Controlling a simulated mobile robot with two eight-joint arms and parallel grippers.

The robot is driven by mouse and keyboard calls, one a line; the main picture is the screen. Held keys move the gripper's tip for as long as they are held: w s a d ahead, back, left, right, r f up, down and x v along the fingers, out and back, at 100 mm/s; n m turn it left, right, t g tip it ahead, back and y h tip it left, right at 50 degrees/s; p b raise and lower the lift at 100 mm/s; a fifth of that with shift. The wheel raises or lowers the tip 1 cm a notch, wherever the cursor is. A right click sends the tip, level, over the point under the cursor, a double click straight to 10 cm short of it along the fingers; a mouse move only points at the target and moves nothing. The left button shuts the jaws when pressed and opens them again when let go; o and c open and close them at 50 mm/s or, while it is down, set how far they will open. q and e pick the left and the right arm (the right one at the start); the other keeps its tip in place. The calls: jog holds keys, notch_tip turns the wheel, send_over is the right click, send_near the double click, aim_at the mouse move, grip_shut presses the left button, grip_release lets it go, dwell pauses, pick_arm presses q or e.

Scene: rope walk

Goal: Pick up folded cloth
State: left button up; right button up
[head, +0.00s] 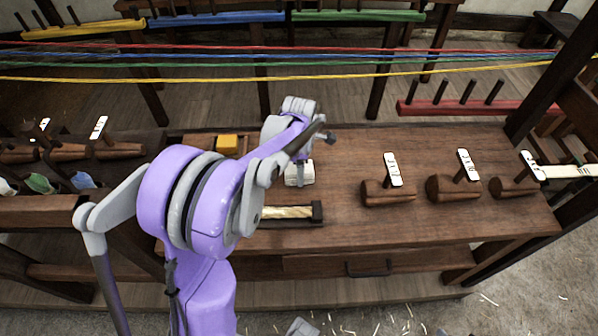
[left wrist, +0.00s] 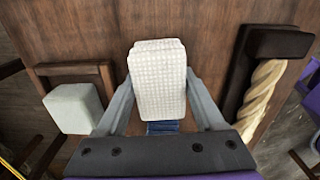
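The folded cloth (head: 299,175) is a small white waffle-textured block in the middle of the workbench, partly hidden by my left arm in the head view. In the left wrist view, the cloth (left wrist: 158,82) stands between the two fingers, with a strip of blue at its near end. My left gripper (head: 300,162) reaches down over it from above. In the left wrist view, my left gripper (left wrist: 160,85) has a finger against each side of the cloth, with no clear gap. I cannot tell whether the cloth is off the bench.
A dark wooden holder with pale rope (left wrist: 262,85) lies close beside the cloth. A yellow block (head: 227,143) sits in a tray on the other side. Wooden pieces with white tags (head: 388,190) stand to the right. Coloured ropes (head: 400,72) stretch across behind the bench.

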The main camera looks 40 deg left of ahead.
pick_arm(q)
jog(key=c, duration=0.8)
notch_tip(320, 180, up, 10)
jog(key=shift+r+p, duration=0.1)
jog(key=shift+p, duration=0.3)
